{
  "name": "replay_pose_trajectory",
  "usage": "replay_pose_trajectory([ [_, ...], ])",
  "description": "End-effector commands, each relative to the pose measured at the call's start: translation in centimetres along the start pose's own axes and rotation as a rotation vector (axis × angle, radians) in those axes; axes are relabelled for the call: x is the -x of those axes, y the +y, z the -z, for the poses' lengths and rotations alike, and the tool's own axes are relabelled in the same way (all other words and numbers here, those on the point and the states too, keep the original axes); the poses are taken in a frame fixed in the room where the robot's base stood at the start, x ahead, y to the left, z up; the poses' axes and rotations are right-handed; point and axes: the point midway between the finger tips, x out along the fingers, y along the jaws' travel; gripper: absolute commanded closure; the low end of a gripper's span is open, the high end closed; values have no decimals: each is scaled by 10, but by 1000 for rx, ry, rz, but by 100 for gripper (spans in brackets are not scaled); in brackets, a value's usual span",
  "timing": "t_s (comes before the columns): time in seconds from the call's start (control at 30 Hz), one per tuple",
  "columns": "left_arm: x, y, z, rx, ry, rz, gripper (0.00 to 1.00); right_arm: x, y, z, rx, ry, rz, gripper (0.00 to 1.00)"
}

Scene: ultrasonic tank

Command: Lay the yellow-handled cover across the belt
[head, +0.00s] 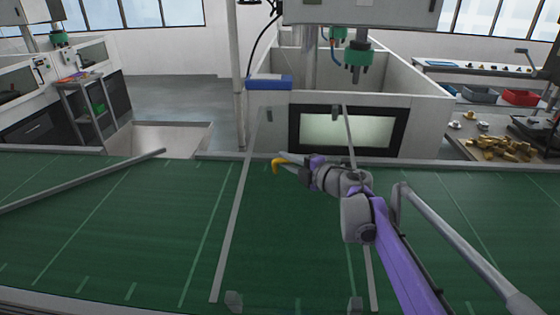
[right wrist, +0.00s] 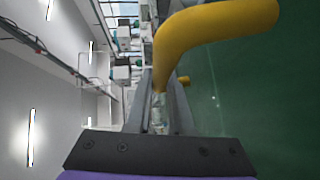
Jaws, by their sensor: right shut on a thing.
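The cover is a clear panel with grey side strips (head: 231,225). It spans the green belt (head: 130,225) from near the front edge to past the back edge, in front of the tank. I cannot tell whether it rests on the belt or hangs just above it. Its yellow handle (head: 277,164) shows near the back of the belt and large in the right wrist view (right wrist: 205,32). My right gripper (head: 285,158) is shut on the handle; its fingers (right wrist: 160,90) also show in the right wrist view. My left gripper is out of view.
A large grey tank with a dark-framed window (head: 347,130) stands behind the belt. A blue block (head: 270,83) sits at its left corner. A grey bar (head: 90,180) slants over the belt at left. Brass parts (head: 500,147) lie on a bench at right.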

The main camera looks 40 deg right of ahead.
Motion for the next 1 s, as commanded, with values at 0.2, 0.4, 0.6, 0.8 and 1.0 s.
replay_pose_trajectory([
  [0.2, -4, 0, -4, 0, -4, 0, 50, 0, -7, -1, -2, 0, 0, 100],
  [0.4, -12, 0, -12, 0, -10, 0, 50, -3, -23, -2, -2, 0, 0, 100],
  [0.6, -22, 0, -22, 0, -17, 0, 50, -6, -43, -3, -1, 0, 0, 100],
  [0.8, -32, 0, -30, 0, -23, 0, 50, -9, -61, -4, 0, 0, 0, 100],
  [1.0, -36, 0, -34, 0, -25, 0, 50, -11, -68, -5, 0, 0, -2, 100],
])
